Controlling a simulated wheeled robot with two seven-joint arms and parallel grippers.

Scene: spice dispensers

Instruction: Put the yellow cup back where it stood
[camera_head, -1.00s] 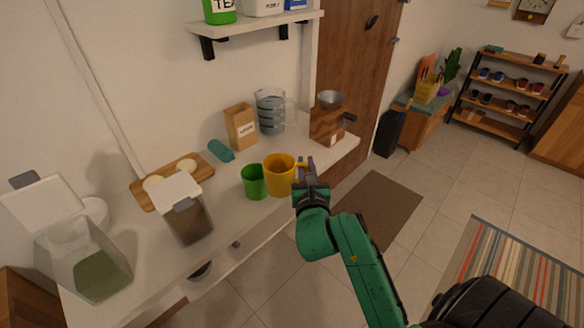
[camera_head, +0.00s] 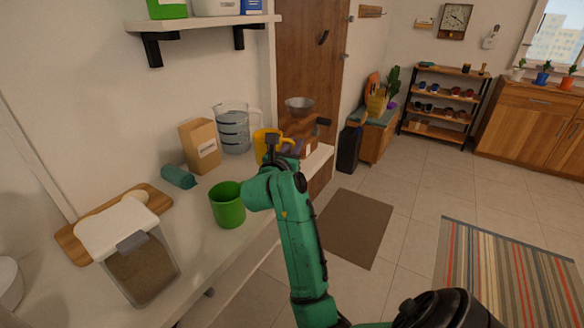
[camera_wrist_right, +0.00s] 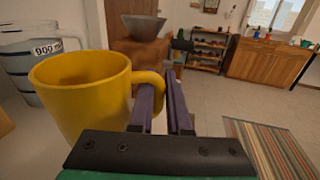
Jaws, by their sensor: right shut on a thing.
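The yellow cup (camera_head: 264,143) is upright near the back right of the counter, partly hidden by my right gripper and arm in the head view. It shows large in the right wrist view (camera_wrist_right: 85,95), with its handle (camera_wrist_right: 148,88) at the purple fingers. My right gripper (camera_wrist_right: 163,98) is shut on the cup's handle. In the head view my right gripper (camera_head: 284,148) is partly hidden by its own wrist. I cannot tell whether the cup touches the counter. My left gripper is not in view.
A green cup (camera_head: 228,206) stands left of my right arm. A paper bag (camera_head: 200,146), a measuring jug (camera_head: 233,128) and a teal object (camera_head: 178,176) stand or lie behind. A wooden grinder with a metal bowl (camera_head: 299,104) is just right of the yellow cup. A dispenser (camera_head: 142,268) stands front left.

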